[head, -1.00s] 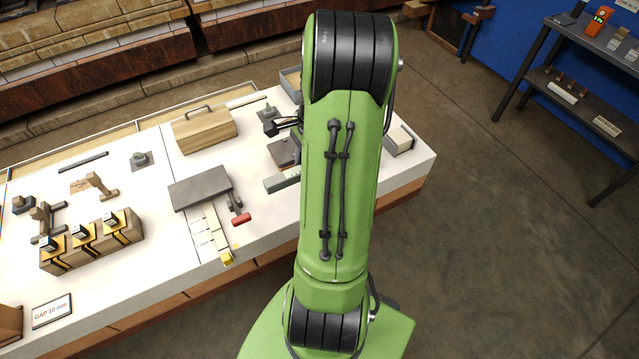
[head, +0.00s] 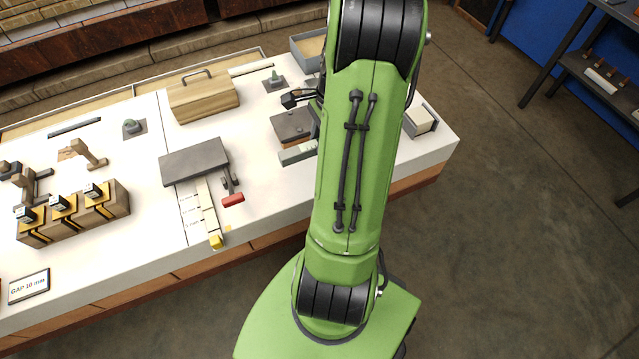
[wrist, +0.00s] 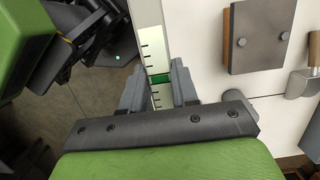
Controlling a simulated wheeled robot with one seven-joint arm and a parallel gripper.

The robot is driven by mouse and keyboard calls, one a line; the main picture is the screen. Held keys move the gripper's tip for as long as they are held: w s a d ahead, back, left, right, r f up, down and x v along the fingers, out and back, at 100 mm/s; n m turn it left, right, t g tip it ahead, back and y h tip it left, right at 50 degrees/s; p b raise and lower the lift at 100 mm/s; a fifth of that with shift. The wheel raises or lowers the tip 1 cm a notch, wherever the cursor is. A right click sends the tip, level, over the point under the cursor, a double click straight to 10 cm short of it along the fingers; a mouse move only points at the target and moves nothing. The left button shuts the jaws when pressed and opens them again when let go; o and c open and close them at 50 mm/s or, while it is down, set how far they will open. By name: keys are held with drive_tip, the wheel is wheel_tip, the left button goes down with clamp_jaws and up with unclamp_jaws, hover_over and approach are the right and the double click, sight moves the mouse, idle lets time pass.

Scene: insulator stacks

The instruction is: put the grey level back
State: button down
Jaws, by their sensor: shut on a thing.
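The grey level (wrist: 151,38) is a long pale bar with dark scale marks and a green vial. In the wrist view it runs between the two fingers of my gripper (wrist: 159,90), which is shut on it. In the head view the level (head: 298,152) shows as a short grey bar, its right part hidden by my green arm. It is near the table's front, in front of a dark plate with two knobs (head: 292,125). The plate (wrist: 258,35) is right of the level in the wrist view. My gripper is hidden in the head view. I cannot tell whether the level touches the table.
On the white table (head: 265,205) stand a wooden box with a handle (head: 203,97), a grey slab (head: 194,161), a red-handled tool (head: 232,199) and a wooden block row with yellow marks (head: 73,215). A small box (head: 420,120) is right of my arm. The front strip is partly clear.

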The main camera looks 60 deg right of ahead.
drive_tip(key=b+x, duration=0.1)
drive_tip(key=x, duration=0.1)
drive_tip(key=shift+s+f+b, duration=0.15)
drive_tip(key=shift+f+b, duration=0.15)
drive_tip(key=shift+f, duration=0.05)
drive_tip(key=b+x, duration=0.1)
drive_tip(key=x, duration=0.2)
drive_tip(key=d+b+x, duration=0.1)
drive_tip(key=x, duration=0.2)
drive_tip(key=s+b+x, duration=0.1)
drive_tip(key=x, duration=0.2)
drive_tip(key=shift+d+f+b, duration=0.3)
drive_tip(key=shift+d+f, duration=0.05)
drive_tip(key=shift+f, duration=0.25)
drive_tip(key=shift+r, duration=0.1)
